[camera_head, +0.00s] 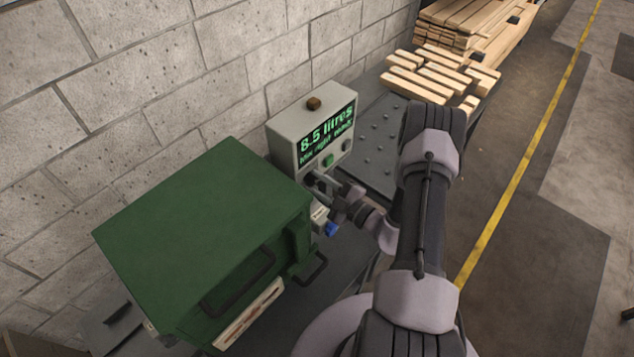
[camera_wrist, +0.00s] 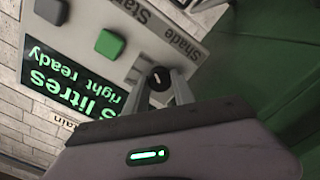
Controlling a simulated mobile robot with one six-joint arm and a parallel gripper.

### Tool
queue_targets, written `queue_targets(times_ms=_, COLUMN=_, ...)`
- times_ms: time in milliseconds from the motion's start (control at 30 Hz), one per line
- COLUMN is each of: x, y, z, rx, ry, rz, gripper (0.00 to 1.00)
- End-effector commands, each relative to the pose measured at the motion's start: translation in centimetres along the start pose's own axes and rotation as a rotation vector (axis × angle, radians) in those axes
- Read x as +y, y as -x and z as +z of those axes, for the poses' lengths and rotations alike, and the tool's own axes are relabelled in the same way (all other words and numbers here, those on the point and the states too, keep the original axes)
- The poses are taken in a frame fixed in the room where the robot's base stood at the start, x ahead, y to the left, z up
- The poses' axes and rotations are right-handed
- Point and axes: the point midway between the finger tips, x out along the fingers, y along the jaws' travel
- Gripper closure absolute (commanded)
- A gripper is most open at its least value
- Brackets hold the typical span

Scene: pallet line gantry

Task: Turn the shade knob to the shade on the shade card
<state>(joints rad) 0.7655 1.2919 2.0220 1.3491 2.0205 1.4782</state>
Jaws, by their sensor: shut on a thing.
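The shade knob (camera_wrist: 157,77) is a small round black knob with a white mark, on the grey control box (camera_head: 283,145) beside the word "Shade". In the wrist view my gripper (camera_wrist: 161,86) has its two fingers on either side of the knob and is shut on it. In the head view my gripper (camera_head: 328,184) is at the lower front of the box, and the knob is hidden there. The green display (camera_head: 326,131) reads "8.5 litres" with a smaller line ending in "ready". I cannot make out which thing is the shade card.
A green cabinet (camera_head: 205,235) with black handles stands close left of the gripper. A green button (camera_wrist: 109,44) and a dark button (camera_wrist: 52,11) are near the knob. A block wall (camera_head: 150,70) is behind. Timber planks (camera_head: 440,75) lie at the back right.

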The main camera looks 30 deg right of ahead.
Motion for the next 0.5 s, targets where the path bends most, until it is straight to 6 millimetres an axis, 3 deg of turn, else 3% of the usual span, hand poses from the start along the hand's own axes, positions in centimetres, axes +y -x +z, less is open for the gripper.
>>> queue_targets(times_ms=200, x=-0.10, y=0.03, z=0.00, rx=0.000, ry=-0.002, rz=-0.002, gripper=1.00)
queue_targets(times_ms=233, x=-0.10, y=0.03, z=0.00, rx=0.000, ry=-0.001, rz=-0.002, gripper=0.66)
queue_targets(times_ms=300, x=-0.09, y=0.03, z=0.00, rx=0.000, ry=-0.001, rz=-0.001, gripper=0.52)
queue_targets(times_ms=333, x=-0.08, y=0.02, z=0.00, rx=0.000, ry=-0.001, rz=-0.001, gripper=0.48)
queue_targets(times_ms=500, x=-0.05, y=0.01, z=0.00, rx=0.000, ry=0.000, rz=-0.001, gripper=0.48)
